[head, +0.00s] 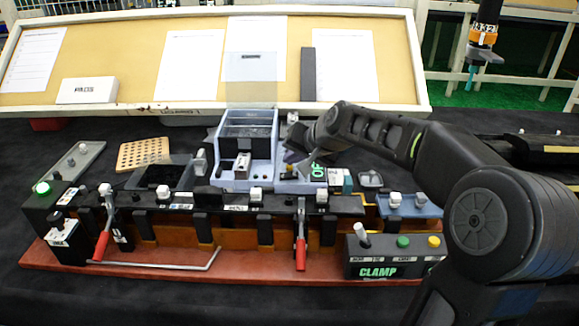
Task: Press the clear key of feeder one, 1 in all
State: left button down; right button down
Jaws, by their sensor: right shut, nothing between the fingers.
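The feeder (228,182) is a pale blue-grey box with a dark, clear-lidded bin on top, standing at the centre behind the fixture. A small dark and white part (242,165) sits on its front left. My right gripper (291,166) is shut and empty, pointing down at the front right of the feeder. The clear key is not clearly seen; the gripper and small parts crowd that corner. I cannot tell if the fingertips touch the feeder. My left gripper is not in view.
A long red-based fixture (180,256) with red-handled clamps spans the front. A CLAMP button box (377,271) stands at the right front. A dark tray (160,176) and perforated board (143,152) lie left of the feeder. A tan notice board (135,45) stands behind.

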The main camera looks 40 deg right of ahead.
jog(key=shift+f, duration=0.4)
jog(key=shift+r, duration=0.1)
dwell(0.4)
jog(key=shift+r+p, duration=0.5)
jog(key=shift+r, duration=0.4)
notch_tip(320, 180, up, 5)
jog(key=p, duration=0.4)
dwell(0.8)
